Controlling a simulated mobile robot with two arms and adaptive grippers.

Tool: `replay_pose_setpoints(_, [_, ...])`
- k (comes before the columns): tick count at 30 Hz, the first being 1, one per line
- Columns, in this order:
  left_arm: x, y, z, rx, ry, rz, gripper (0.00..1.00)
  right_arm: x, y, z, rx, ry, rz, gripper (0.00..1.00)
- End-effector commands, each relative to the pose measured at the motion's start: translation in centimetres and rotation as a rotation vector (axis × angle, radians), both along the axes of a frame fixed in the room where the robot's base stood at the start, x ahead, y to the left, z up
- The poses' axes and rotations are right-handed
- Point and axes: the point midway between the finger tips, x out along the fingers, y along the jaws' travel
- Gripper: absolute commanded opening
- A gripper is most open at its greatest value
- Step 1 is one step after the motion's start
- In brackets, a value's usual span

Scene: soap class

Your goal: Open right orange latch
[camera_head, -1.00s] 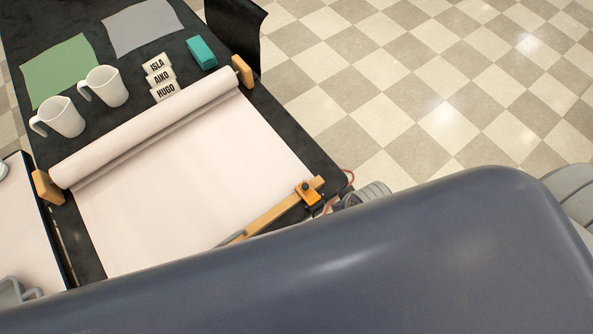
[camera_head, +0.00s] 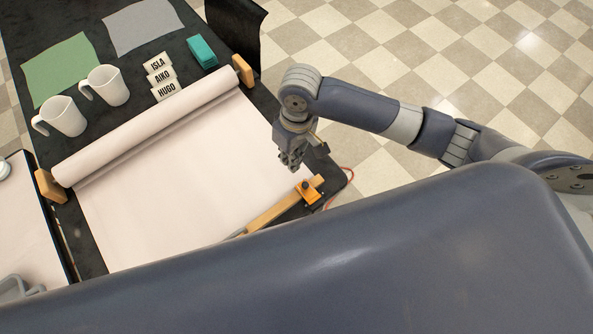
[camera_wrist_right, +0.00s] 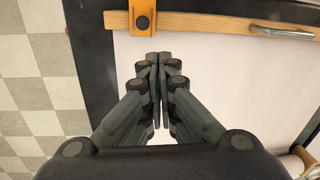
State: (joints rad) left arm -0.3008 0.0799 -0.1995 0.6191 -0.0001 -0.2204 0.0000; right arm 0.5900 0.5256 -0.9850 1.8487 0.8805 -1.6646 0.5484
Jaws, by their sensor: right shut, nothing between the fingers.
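The bar lies across the near end of the white paper sheet (camera_head: 200,180). In the right wrist view the latch (camera_wrist_right: 143,22) is at the top, just beyond the fingertips. My right gripper (camera_head: 291,165) hangs above the table's right edge, on the paper-roll side of the latch. Its fingers (camera_wrist_right: 159,57) are shut, empty and apart from the latch. My left gripper is not in view. The bar's left end is hidden behind my body.
A paper roll (camera_head: 150,127) lies between wooden end blocks. Two white mugs (camera_head: 110,87), name blocks (camera_head: 160,77), a teal block (camera_head: 202,51), and green (camera_head: 62,68) and grey (camera_head: 144,26) sheets lie beyond. A metal handle (camera_wrist_right: 281,32) is on the bar.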

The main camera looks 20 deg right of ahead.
Motion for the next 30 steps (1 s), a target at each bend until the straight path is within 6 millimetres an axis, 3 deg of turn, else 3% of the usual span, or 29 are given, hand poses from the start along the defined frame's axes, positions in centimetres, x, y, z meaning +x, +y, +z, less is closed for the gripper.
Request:
replay_pose_setpoints(6, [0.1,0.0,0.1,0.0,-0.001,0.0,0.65,0.7,-1.9,0.8,-0.062,0.033,-0.022,0.0])
replay_pose_setpoints(18, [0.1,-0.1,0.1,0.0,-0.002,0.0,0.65,0.6,-1.9,0.5,-0.063,0.035,-0.023,0.0])
replay_pose_setpoints(23, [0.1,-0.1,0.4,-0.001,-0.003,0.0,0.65,0.4,-1.8,-1.3,-0.063,0.037,-0.024,0.0])
replay_pose_setpoints(30, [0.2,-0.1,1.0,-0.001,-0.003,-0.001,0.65,0.0,-1.6,-5.7,-0.064,0.037,-0.024,0.0])
